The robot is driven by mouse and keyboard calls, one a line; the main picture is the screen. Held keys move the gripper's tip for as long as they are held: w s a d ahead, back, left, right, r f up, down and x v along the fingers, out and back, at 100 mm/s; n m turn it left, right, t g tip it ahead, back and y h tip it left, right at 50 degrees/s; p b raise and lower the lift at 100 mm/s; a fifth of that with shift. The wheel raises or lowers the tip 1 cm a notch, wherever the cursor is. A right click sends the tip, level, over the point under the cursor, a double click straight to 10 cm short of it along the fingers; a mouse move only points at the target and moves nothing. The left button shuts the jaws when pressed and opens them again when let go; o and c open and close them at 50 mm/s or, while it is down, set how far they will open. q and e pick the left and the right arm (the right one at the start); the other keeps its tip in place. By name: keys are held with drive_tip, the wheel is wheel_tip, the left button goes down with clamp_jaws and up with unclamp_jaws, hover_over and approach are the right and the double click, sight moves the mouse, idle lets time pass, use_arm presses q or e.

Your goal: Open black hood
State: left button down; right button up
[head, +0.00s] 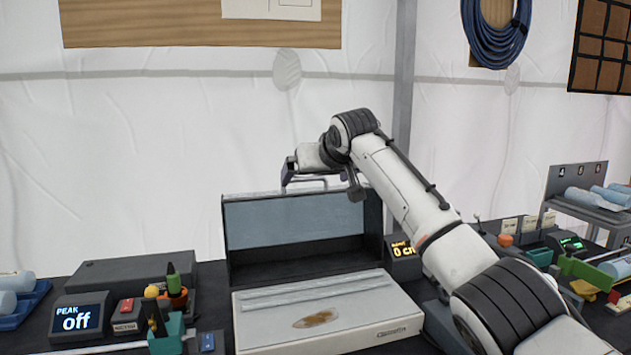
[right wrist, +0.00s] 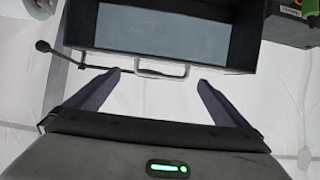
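The black hood (head: 376,222) stands raised behind a low white unit (head: 330,334), with its open side and grey-blue inside facing me. Its thin metal handle (head: 318,181) is at the top edge. In the right wrist view the hood (right wrist: 90,25) fills the top, and its handle (right wrist: 160,72) lies between my fingertips. My right gripper (head: 303,178) is above the hood's top edge. In the right wrist view, its two fingers (right wrist: 159,79) are spread wide, with a gap on each side of the handle. My left gripper is not in view.
A display reading "off" (head: 77,319), a teal pen cup (head: 166,334) and a dark box (head: 135,271) stand left. A small yellow-digit display (head: 403,250) sits right of the hood. A rack with rolls (head: 590,195) is far right. White tent wall is behind.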

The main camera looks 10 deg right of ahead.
drive_tip(key=shift+a+f, duration=0.1)
drive_tip(key=shift+f, duration=0.15)
drive_tip(key=b+v, duration=0.3)
drive_tip(key=v, duration=0.7)
drive_tip(key=shift+r, duration=0.3)
drive_tip(key=shift+s, duration=0.1)
drive_tip(key=shift+c, duration=0.4)
